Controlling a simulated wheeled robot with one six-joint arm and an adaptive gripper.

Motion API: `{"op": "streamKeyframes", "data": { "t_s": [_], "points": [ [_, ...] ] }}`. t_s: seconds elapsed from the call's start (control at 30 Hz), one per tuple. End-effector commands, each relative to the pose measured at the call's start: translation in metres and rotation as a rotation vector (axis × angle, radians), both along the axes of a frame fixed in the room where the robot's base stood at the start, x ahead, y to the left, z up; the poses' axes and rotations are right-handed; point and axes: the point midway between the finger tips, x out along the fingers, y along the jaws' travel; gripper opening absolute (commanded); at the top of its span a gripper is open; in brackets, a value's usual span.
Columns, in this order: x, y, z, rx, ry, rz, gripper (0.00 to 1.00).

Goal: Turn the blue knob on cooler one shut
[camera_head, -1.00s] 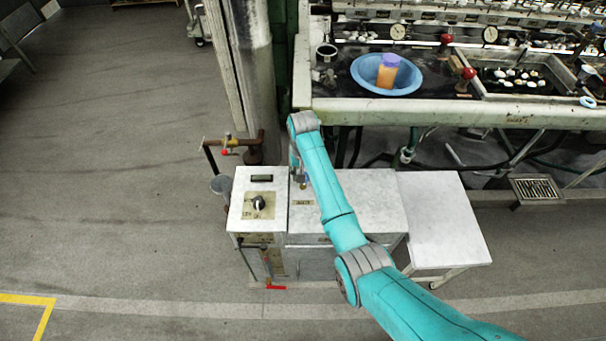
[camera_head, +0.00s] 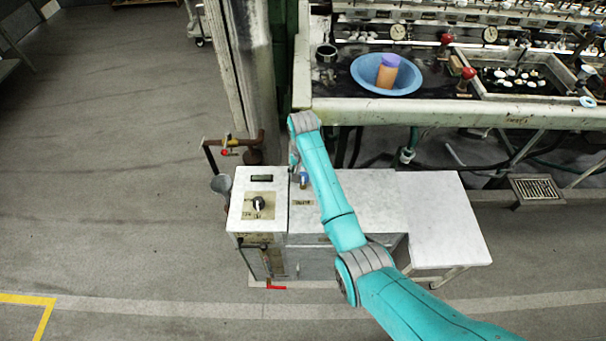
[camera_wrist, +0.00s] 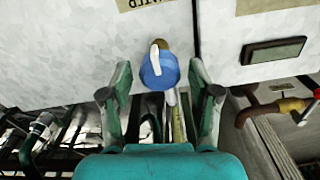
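The blue knob (camera_wrist: 160,71) sits on a brass stem at the edge of the pale cooler top (camera_wrist: 100,45) in the wrist view. A pale pointer stands out on it. The knob also shows as a small blue spot (camera_head: 303,179) just left of my arm in the head view. My gripper (camera_wrist: 160,76) is open, with one finger on each side of the knob and gaps on both sides. In the head view my arm hides most of the gripper. A label plate (camera_head: 303,202) lies on the cooler top near the knob.
Left of the knob stands a box with a black dial (camera_head: 258,203) and a dark display (camera_head: 261,178). A pipe with a yellow-and-red valve (camera_head: 227,145) is behind it. The basin bench (camera_head: 450,112) with a blue bowl (camera_head: 362,73) stands beyond. Open floor lies left.

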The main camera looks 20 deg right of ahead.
Motion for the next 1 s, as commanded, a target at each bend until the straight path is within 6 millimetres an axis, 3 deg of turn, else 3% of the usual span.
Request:
{"op": "streamKeyframes", "data": {
  "t_s": [0.27,0.43,0.8,1.0],
  "points": [
    [0.000,0.000,0.000,0.000,0.000,0.001,0.68],
    [0.001,0.000,0.011,0.000,-0.001,0.001,0.68],
    [0.001,0.000,0.080,0.000,-0.004,0.001,0.68],
    [0.001,0.000,0.108,0.000,-0.002,0.001,0.68]
  ]
}}
